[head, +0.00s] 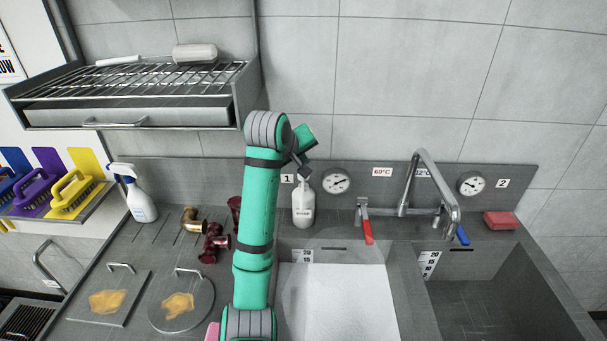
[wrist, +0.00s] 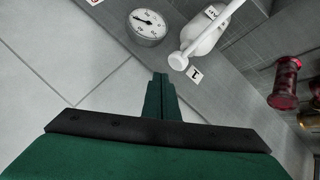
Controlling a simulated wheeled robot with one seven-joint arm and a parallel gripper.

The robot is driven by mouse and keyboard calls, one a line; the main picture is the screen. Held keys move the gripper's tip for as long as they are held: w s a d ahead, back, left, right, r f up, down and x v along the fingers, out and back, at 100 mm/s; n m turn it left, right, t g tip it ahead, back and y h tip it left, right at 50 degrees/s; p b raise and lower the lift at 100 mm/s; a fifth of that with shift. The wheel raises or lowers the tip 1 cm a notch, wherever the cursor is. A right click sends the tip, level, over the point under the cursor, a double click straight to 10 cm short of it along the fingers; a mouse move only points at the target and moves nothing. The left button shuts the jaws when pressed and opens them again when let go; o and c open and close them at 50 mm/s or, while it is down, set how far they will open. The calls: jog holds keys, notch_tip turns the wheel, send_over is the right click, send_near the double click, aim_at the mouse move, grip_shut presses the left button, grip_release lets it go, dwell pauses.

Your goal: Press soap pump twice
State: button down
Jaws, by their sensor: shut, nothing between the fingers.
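The soap pump bottle (head: 303,206) is white with a dark-lettered label. It stands upright at the back of the counter, against the splashback, left of the red-handled tap. In the wrist view, its white pump head (wrist: 178,60) shows up close, with a long pale stem or spout running to the upper right. My gripper (head: 307,173) is shut and empty, just above the bottle's top in the head view. In the wrist view, the shut fingertips (wrist: 160,76) are left of the pump head, with a gap in the picture. I cannot tell the depth between them.
The red tap lever (head: 368,232) is close on the right. Dark red fittings (head: 213,245) and a spray bottle (head: 137,195) stand left. A wall rack (head: 140,95) hangs upper left.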

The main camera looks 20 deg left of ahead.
jog(key=shift+r, duration=2)
